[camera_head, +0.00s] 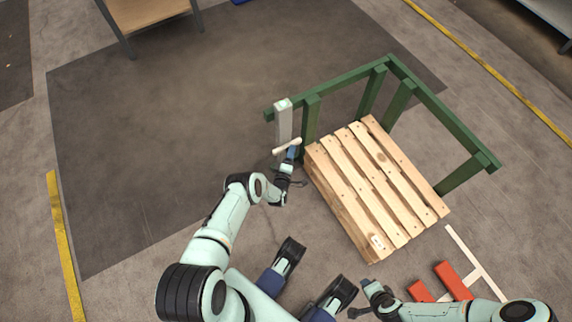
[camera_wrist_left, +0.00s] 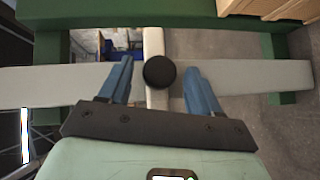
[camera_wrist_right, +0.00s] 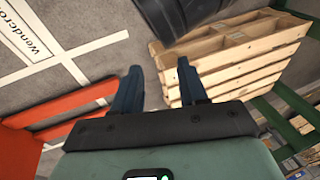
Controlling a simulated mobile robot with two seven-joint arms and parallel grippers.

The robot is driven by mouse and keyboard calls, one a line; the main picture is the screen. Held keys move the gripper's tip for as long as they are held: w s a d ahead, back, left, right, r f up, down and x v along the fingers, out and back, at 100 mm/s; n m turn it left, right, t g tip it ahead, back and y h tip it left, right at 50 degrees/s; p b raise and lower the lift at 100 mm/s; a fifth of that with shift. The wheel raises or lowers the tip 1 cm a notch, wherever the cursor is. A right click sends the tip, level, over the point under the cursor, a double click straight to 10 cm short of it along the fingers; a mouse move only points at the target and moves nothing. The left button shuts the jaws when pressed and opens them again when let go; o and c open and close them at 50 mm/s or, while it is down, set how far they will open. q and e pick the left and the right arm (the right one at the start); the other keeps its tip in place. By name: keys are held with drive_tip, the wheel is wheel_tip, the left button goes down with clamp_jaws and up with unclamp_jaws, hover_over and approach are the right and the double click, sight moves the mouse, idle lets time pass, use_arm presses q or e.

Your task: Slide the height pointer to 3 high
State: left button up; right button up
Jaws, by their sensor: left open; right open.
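The height pointer is a pale bar (camera_head: 287,147) that crosses a grey upright post (camera_head: 283,122) at the left corner of the green frame. In the left wrist view, the pale bar (camera_wrist_left: 154,42) carries a round black knob (camera_wrist_left: 159,72) and crosses the grey post (camera_wrist_left: 60,82). My left gripper (camera_head: 292,154) is at the pointer. It is open, with its blue fingers on either side of the knob and gaps showing. Height marks cannot be read. My right gripper (camera_head: 361,299) is open and empty, low in the head view; its fingers (camera_wrist_right: 160,85) also show in the right wrist view.
A green frame (camera_head: 437,110) stands around the back and right of a wooden pallet stack (camera_head: 375,190). Red forks or blocks (camera_head: 453,280) lie on the floor at lower right. A table (camera_head: 150,12) stands at upper left. The dark floor mat (camera_head: 150,150) is clear.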

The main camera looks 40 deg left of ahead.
use_arm(q)
drive_tip(key=p+v, duration=0.4)
drive_tip(key=v, duration=0.8)
use_arm(e)
drive_tip(key=s+a+r+g+y, duration=0.1)
drive_tip(key=s+a+r+g, duration=0.1)
drive_tip(key=s+r, duration=0.3)
drive_tip(key=shift+s+a, duration=0.65)
drive_tip(key=shift+s, duration=0.15)
use_arm(q)
drive_tip(key=s+d+r+m+g+h+p, duration=0.7)
drive_tip(key=d+r+m+g+p, duration=0.15)
drive_tip(key=d+r+m, duration=0.2)
drive_tip(key=s+d+r+m+g+h+p, duration=0.1)
drive_tip(key=s+d+r+m+g+p, duration=0.2)
drive_tip(key=s+r, duration=0.5)
drive_tip(key=s+d+r+m+g+h+p, duration=0.2)
drive_tip(key=s+d+r+m+g+p, duration=0.1)
drive_tip(key=s+r, duration=0.5)
drive_tip(key=shift+s+d+r+g+p, duration=0.35)
drive_tip(key=shift+s+d+g, duration=0.4)
drive_tip(key=shift+s, duration=0.3)
use_arm(e)
wheel_tip(320, 180, up, 15)
drive_tip(key=s+a+g, duration=0.1)
drive_tip(key=s, duration=0.1)
drive_tip(key=shift+s+n+g+y, duration=0.2)
drive_tip(key=shift+n+g+y, duration=0.1)
drive_tip(key=shift+n+g, duration=0.1)
